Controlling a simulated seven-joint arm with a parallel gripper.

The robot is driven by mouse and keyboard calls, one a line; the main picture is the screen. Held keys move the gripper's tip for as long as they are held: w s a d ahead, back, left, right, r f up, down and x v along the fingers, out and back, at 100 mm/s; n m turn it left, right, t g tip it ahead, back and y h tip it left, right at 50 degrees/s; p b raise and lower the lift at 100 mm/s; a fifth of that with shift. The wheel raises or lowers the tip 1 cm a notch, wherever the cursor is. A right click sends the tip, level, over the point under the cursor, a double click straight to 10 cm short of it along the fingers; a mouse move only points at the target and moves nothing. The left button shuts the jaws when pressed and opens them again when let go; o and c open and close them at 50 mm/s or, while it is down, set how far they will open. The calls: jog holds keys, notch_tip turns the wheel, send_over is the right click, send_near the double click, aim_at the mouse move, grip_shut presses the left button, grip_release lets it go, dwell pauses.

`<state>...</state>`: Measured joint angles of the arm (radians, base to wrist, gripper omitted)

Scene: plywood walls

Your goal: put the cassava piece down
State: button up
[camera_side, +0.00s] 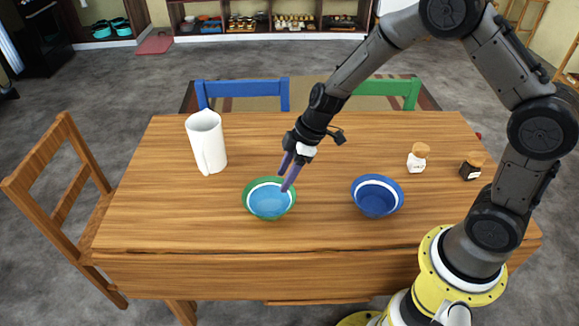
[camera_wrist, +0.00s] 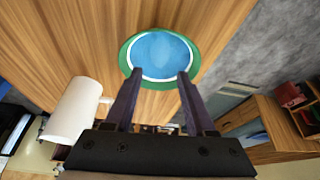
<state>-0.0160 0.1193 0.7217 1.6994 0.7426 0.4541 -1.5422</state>
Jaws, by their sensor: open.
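No cassava piece can be made out clearly in either view. A bowl with a green rim, white band and light blue inside (camera_side: 262,205) stands upright on the table, left of centre. It also shows in the wrist view (camera_wrist: 158,50), with nothing distinct lying in it. My gripper (camera_side: 284,183) is open, its purple fingers pointing down at this bowl, with the tips over or just inside it. In the wrist view the two fingers (camera_wrist: 159,75) are spread apart with nothing between them. Whether they touch the bowl cannot be told.
A dark blue bowl (camera_side: 377,197) stands to the right. A white pitcher (camera_side: 206,142) stands at the left and shows in the wrist view (camera_wrist: 75,110). Two small cork-topped jars, one white (camera_side: 417,161) and one dark (camera_side: 472,167), stand at the right. The wooden table (camera_side: 330,238) is otherwise mostly clear.

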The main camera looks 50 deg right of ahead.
jog(key=shift+v, duration=1.45)
jog(key=s+d+r+m+t+h, duration=0.15)
jog(key=s+r+m, duration=0.25)
jog(key=s+r, duration=0.9)
jog(key=s+d+r+m+h, duration=0.1)
jog(key=s+d+r+m, duration=0.1)
jog(key=s, duration=0.4)
jog(key=s+d+r+m+t+h, duration=0.1)
jog(key=s+d+r+m, duration=0.1)
jog(key=s, duration=0.4)
jog(key=shift+d+r+m, duration=0.4)
jog(key=shift+r+m, duration=0.4)
jog(key=shift+m, duration=0.4)
jog(key=shift+w, duration=0.1)
